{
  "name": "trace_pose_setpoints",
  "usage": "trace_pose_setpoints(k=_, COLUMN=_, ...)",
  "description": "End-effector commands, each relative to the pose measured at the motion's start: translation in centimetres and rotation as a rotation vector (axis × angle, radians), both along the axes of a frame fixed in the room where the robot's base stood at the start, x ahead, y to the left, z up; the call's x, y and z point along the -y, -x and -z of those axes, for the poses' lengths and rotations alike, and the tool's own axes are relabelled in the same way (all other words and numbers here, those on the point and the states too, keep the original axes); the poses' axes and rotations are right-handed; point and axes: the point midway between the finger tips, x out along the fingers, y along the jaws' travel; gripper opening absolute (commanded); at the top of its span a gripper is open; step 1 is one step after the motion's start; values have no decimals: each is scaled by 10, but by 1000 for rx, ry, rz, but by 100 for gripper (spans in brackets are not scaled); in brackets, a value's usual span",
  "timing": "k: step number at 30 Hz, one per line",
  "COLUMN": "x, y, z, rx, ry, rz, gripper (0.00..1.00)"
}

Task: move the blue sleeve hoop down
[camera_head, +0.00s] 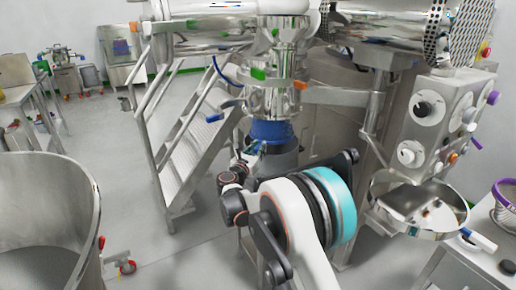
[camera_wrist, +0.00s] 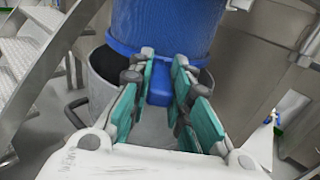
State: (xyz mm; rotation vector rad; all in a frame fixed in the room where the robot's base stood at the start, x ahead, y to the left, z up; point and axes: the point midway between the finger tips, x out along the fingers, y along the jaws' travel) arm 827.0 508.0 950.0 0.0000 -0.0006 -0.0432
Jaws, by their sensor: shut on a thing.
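The blue sleeve hoop (camera_head: 270,131) hangs around the lower end of the steel outlet (camera_head: 272,100) in the head view. In the wrist view its blue wall (camera_wrist: 165,28) fills the top middle, and a blue tab (camera_wrist: 159,86) sticks out toward me. My gripper (camera_wrist: 162,72) has its teal-padded fingers on both sides of this tab and is shut on it. In the head view my gripper (camera_head: 248,152) is at the near left of the hoop, small and partly hidden by my arm. The hoop's far side is hidden.
A grey drum (camera_head: 284,160) stands under the hoop; its dark opening (camera_wrist: 104,66) shows in the wrist view. Metal stairs (camera_head: 190,140) rise at the left. A control panel (camera_head: 440,120) and a steel bowl (camera_head: 420,205) are at the right. Open floor (camera_head: 150,235) lies at the left.

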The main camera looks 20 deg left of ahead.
Motion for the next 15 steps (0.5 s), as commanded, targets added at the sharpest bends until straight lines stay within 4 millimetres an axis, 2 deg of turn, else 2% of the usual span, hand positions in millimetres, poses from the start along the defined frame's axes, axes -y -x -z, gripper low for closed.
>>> trace_pose_setpoints(k=5, x=0, y=0, z=24, rx=0, ry=0, rz=0, gripper=0)
trace_pose_setpoints(k=13, x=0, y=0, z=28, rx=-2, ry=-2, rz=0, gripper=0)
trace_pose_setpoints(k=14, x=0, y=0, z=28, rx=-2, ry=-2, rz=0, gripper=23)
trace_pose_setpoints(k=15, x=0, y=0, z=28, rx=-2, ry=-2, rz=0, gripper=32)
